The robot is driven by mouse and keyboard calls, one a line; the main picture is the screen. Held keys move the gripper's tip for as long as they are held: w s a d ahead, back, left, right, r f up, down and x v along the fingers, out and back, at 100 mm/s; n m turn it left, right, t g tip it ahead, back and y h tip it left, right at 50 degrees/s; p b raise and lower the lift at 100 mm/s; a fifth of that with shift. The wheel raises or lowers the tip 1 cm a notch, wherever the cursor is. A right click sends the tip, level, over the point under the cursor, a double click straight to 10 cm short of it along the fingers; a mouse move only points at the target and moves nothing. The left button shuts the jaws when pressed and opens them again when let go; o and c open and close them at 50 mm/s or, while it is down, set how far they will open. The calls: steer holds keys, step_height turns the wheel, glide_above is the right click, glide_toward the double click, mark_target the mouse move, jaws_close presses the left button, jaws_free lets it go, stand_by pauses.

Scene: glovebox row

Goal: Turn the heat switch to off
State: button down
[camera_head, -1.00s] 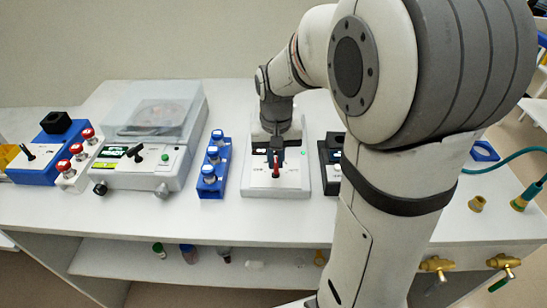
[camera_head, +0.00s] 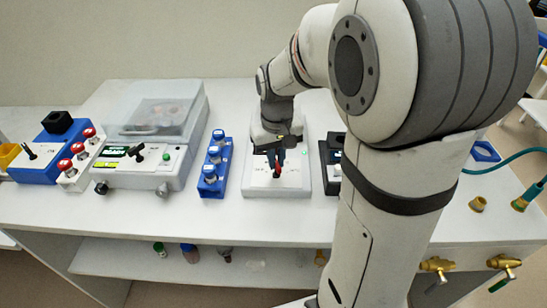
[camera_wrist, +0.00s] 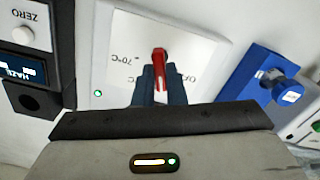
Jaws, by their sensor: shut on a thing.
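The heat switch is a red lever (camera_wrist: 159,58) on a white panel (camera_wrist: 195,32), with "70°C" marked to its left and a partly hidden label to its right in the wrist view. In the head view the red lever (camera_head: 278,172) points towards the front of the bench, on the white box (camera_head: 297,183). My gripper (camera_wrist: 160,82) is shut on the lever, its dark fingers on both sides of it. In the head view my gripper (camera_head: 276,158) is low over the box. The lever's base is hidden by the fingers.
A black device (camera_head: 330,165) stands close to the right, partly behind my arm. A balance with a clear cover (camera_head: 150,125) is further left. The bench front is clear.

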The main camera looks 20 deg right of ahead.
steer(key=c, duration=1.5)
jaws_free()
steer(key=shift+w, duration=0.15)
step_height(320, 180, up, 8)
steer(key=shift+f, duration=0.1)
